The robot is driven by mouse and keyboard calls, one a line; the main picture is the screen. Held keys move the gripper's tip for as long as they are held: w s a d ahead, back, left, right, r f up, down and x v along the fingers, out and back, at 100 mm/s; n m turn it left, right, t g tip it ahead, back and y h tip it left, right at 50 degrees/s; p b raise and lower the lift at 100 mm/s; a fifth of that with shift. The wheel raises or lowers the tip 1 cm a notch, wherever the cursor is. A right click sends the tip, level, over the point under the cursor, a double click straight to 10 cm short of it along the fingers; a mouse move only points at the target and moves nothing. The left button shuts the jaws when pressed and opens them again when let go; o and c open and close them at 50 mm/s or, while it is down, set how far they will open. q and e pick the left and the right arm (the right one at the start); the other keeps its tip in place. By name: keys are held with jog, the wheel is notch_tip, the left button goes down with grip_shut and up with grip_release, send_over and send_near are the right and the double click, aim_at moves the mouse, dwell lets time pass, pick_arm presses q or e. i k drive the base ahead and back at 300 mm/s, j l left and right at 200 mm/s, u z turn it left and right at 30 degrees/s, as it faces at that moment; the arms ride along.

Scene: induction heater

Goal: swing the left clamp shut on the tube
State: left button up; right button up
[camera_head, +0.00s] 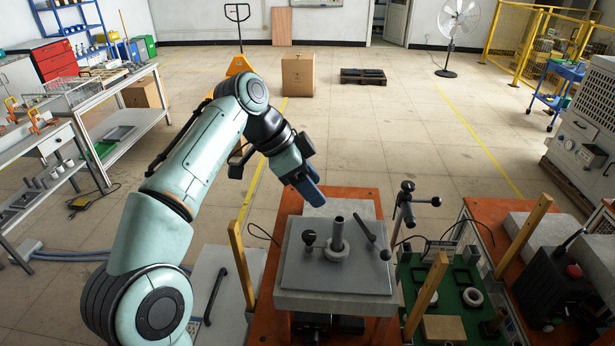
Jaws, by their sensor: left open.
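The upright grey metal tube (338,232) stands in a round collar on a grey plate (300,272) of the heater. The left clamp shows as a dark handle with a round black knob (309,238) just left of the tube. Whether it touches the tube is too small to tell. On the right a dark lever (364,228) with a ball end leans clear of the tube. My left gripper (312,188) is open and empty, above and behind the left clamp, apart from it. Its fingers partly overlap in this view. My right gripper is out of view.
A black-handled post (406,204) stands right of the plate. Wooden posts (242,264) flank the orange bench. A green tray (458,302) with ring parts lies to the right. The floor behind is mostly clear up to a cardboard box (298,75).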

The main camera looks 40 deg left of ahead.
aim_at(386, 255)
jog(key=k, duration=1)
